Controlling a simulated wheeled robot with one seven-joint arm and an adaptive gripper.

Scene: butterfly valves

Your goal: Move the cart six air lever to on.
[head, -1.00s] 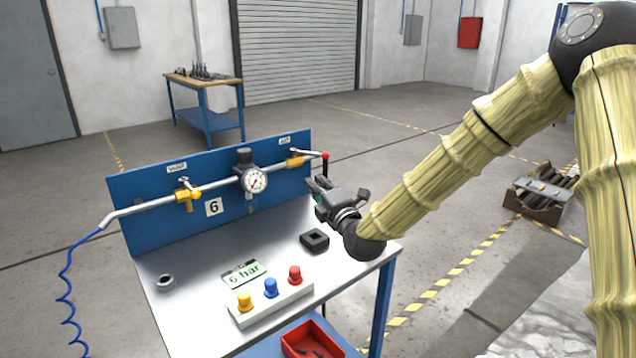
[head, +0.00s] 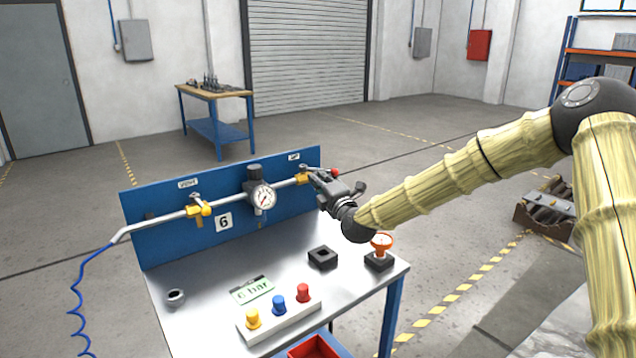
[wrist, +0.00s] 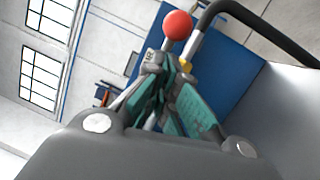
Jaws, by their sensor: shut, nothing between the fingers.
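The blue panel marked 6 (head: 223,223) carries a horizontal pipe with a yellow valve at each end. The right valve (head: 302,179), under a small label that seems to read AIR (head: 293,157), is the air valve. Its lever ends in a red ball (head: 336,172), which also shows in the wrist view (wrist: 177,25). My gripper (head: 316,176) is at this lever, partly covering it in the head view. In the wrist view its green-padded fingertips (wrist: 168,72) are together and empty, just below the red ball. I cannot tell whether they touch the lever.
The left valve (head: 199,209) is labelled VENT. A gauge (head: 263,198) sits mid-pipe. A black curved pipe (wrist: 250,20) passes near the fingers.

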